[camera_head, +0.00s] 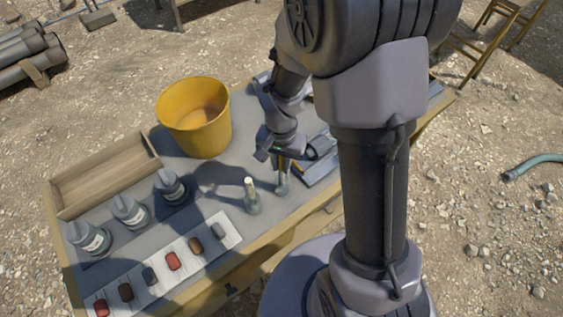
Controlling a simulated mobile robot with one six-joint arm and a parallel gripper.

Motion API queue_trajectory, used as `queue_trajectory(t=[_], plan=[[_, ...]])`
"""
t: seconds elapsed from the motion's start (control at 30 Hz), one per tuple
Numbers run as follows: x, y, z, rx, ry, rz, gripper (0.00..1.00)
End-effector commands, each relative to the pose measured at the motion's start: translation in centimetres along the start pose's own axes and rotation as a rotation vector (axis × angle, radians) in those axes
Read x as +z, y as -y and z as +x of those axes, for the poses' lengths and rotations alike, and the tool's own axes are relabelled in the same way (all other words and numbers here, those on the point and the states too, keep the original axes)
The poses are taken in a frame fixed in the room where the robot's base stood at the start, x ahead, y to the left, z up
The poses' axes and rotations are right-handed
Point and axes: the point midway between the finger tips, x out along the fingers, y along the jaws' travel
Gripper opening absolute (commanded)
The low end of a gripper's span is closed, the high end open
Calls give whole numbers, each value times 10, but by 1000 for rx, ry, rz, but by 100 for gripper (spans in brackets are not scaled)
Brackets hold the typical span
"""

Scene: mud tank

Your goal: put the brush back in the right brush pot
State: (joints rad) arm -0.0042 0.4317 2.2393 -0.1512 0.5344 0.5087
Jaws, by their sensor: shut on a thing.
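My gripper (284,153) is over the right half of the table and shut on the brush (281,165), of which only a thin yellowish piece shows below the jaws. The right brush pot (282,186) is a small grey-green pot directly below the gripper. The brush's lower end meets the pot's mouth in this view; I cannot tell whether it is inside or just above. The left brush pot (252,204) stands beside it, with a pale upright handle rising from it. My arm hides part of the table to the right.
A yellow bucket (195,122) stands behind and left of the pots. A wooden tray (104,176), several grey bottles (130,212) and a white strip (205,262) with coloured blocks fill the left side. Grey flat pieces (318,170) lie right of the gripper.

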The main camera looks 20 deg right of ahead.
Motion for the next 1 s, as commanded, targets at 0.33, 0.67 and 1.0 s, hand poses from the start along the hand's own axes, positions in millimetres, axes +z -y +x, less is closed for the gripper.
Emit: queue_trajectory(t=[0.33, 0.67, 1.0], plan=[[0, 0, 10, 0, 0, 0, 0], [0, 0, 10, 0, 0, 0, 42], [-1, 1, -29, -3, -3, 0, 42]])
